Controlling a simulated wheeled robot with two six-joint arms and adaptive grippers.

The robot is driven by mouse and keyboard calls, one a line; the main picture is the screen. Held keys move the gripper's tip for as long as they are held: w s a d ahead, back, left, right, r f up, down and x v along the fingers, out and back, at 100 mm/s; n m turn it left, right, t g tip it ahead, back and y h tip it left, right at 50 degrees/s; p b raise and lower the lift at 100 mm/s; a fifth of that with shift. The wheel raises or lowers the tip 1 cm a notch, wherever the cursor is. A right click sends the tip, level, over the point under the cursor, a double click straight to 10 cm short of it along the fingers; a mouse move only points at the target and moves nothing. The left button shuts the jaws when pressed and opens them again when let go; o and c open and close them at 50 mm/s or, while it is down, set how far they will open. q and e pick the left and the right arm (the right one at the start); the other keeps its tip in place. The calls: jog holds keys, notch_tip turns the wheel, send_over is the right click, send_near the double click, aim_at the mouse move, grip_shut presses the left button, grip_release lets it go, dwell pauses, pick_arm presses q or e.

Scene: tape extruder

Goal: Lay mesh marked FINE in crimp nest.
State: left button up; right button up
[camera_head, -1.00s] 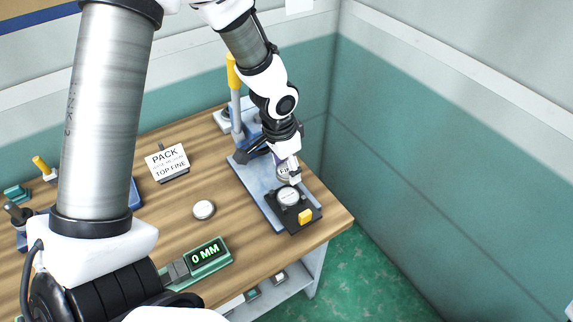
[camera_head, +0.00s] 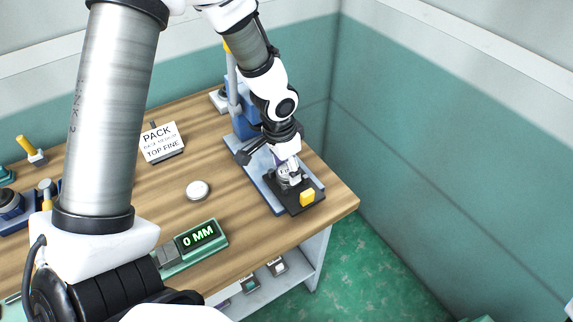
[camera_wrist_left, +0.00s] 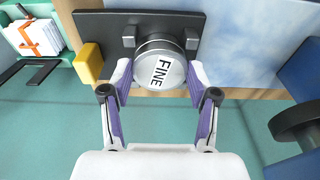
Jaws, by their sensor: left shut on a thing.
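My left gripper (camera_head: 288,167) is shut on the mesh marked FINE (camera_wrist_left: 163,71), a round silver disc with a white label. In the wrist view the purple-lined fingers hold it by its sides. The crimp nest (camera_head: 304,198) is a dark block with a yellow tab, and its block also shows in the wrist view (camera_wrist_left: 105,42). The FINE mesh is at the nest's round seat, overlapping another silver round edge (camera_wrist_left: 158,42). Whether it rests there or is slightly above is unclear. My right gripper is not in view.
A lever press (camera_head: 240,105) stands behind the nest on the blue plate (camera_head: 262,178). A loose silver disc (camera_head: 198,190) lies on the wooden table. A PACK card (camera_head: 161,143) and a 0 MM gauge (camera_head: 197,238) stand nearby. Bare wood lies left of the plate.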

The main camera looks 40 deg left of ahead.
pick_arm(q)
jog(key=o, duration=1.2)
jog(key=shift+r, duration=0.1)
jog(key=shift+o, duration=0.2)
notch_tip(320, 180, up, 12)
jog(key=s, duration=0.1)
jog(key=shift+s+a, duration=0.2)
jog(key=shift+a, duration=0.1)
